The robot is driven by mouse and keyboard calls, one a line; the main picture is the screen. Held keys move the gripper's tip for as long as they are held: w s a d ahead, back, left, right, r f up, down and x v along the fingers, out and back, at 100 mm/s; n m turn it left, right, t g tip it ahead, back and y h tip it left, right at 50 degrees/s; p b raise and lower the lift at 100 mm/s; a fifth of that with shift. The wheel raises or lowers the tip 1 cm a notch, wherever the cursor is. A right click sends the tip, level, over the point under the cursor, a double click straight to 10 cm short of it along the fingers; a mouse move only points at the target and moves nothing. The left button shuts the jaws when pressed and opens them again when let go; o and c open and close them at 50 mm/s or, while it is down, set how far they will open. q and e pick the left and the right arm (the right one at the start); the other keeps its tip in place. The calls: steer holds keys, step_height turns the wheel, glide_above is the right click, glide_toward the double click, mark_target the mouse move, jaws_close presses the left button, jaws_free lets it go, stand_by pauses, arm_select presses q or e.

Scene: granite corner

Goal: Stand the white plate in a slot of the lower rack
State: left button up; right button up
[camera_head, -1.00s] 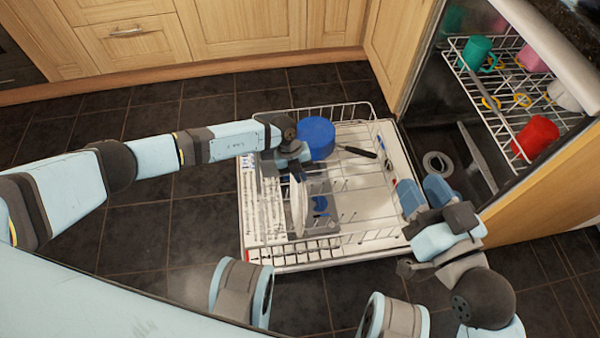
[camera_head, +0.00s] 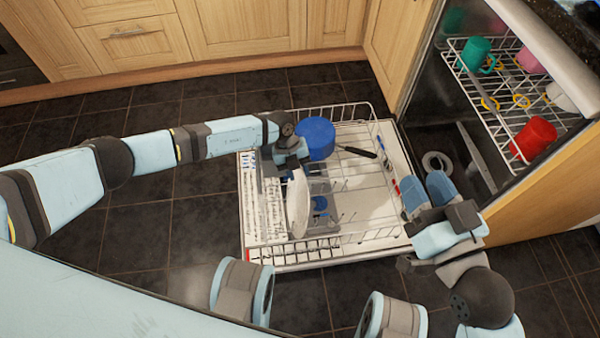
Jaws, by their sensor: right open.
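The white plate (camera_head: 297,207) is nearly upright and seen almost edge-on, over the left part of the lower rack (camera_head: 366,222). My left gripper (camera_head: 293,168) is at the plate's upper edge and appears shut on it; its fingertips are partly hidden. I cannot tell whether the plate's lower edge touches the rack's wires. My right gripper (camera_head: 427,190) is open and empty, at the right edge of the pulled-out rack.
A blue pan (camera_head: 316,137) with a dark handle sits at the back of the lower rack. A small blue item (camera_head: 319,204) lies right of the plate. The upper rack (camera_head: 480,88) holds a green mug (camera_head: 475,52) and a red mug (camera_head: 534,136).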

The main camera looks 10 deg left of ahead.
arm_select(q)
steer(key=p+v, duration=0.3)
steer(key=v, duration=0.8)
steer(key=shift+r+p, duration=0.3)
steer(key=shift+r, duration=0.1)
arm_select(e)
steer(key=r, duration=0.1)
steer(key=r+t, duration=0.1)
steer(key=r, duration=0.1)
steer(key=r+t, duration=0.1)
steer(key=r, duration=0.1)
steer(key=shift+s+d+r, duration=0.15)
steer(key=shift+s+d, duration=0.1)
steer(key=shift+d, duration=0.05)
arm_select(q)
steer(key=shift+a, duration=0.1)
